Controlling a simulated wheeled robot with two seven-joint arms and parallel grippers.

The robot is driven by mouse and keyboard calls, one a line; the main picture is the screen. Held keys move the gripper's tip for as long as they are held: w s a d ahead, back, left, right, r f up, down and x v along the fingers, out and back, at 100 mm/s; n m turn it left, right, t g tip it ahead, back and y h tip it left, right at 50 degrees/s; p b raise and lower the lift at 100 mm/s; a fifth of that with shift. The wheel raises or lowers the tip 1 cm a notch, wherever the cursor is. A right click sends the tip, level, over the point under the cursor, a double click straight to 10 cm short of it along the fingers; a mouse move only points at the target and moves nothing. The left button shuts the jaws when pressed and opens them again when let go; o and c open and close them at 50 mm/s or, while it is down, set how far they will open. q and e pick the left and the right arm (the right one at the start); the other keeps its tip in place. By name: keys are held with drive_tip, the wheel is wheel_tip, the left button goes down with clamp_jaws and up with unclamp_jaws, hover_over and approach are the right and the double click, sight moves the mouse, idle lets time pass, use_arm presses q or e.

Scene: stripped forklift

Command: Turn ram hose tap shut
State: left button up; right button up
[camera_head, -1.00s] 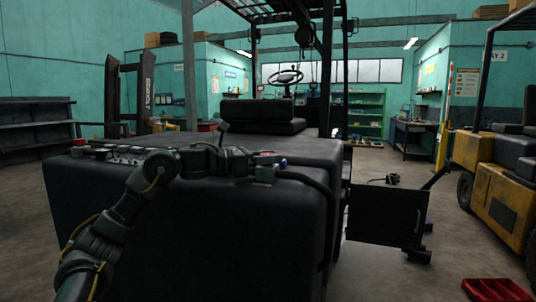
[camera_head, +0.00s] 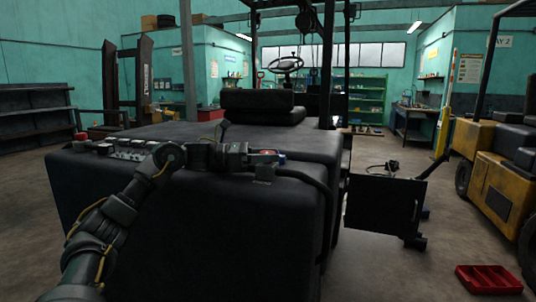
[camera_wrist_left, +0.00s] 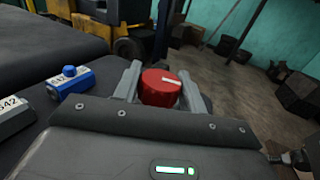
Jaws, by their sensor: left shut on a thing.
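My left gripper (camera_head: 262,154) reaches over the rear top edge of the black forklift body (camera_head: 190,215). Its fingers are shut on a red round tap knob (camera_wrist_left: 160,87), which stands between them in the left wrist view. The knob has a short white mark on its top. A bit of its red (camera_head: 268,152) shows at the fingertips in the head view. A black hose (camera_head: 315,182) curves away just right of the tap and down the body. The tap's lower part is hidden. My right gripper is in neither view.
A small blue fitting (camera_wrist_left: 70,80) and a numbered tag (camera_wrist_left: 12,115) sit left of the knob. A dark open panel (camera_head: 382,205) juts out at the forklift's right. A red tray (camera_head: 489,279) lies on the floor. A yellow forklift (camera_head: 500,190) stands at right.

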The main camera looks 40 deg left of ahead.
use_arm(q)
drive_tip(key=o, duration=1)
drive_tip(key=shift+s+a, duration=0.1)
drive_tip(key=shift+a, duration=0.1)
drive_tip(key=b+v, duration=0.3)
drive_tip(key=v, duration=0.6)
drive_tip(key=shift+s+a+f, duration=0.15)
drive_tip(key=shift+s, duration=0.05)
drive_tip(key=shift+s+a, duration=0.35)
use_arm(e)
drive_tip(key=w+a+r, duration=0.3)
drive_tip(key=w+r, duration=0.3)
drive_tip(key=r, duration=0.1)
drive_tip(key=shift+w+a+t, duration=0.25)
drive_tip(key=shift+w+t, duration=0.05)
use_arm(q)
drive_tip(key=shift+c, duration=0.2)
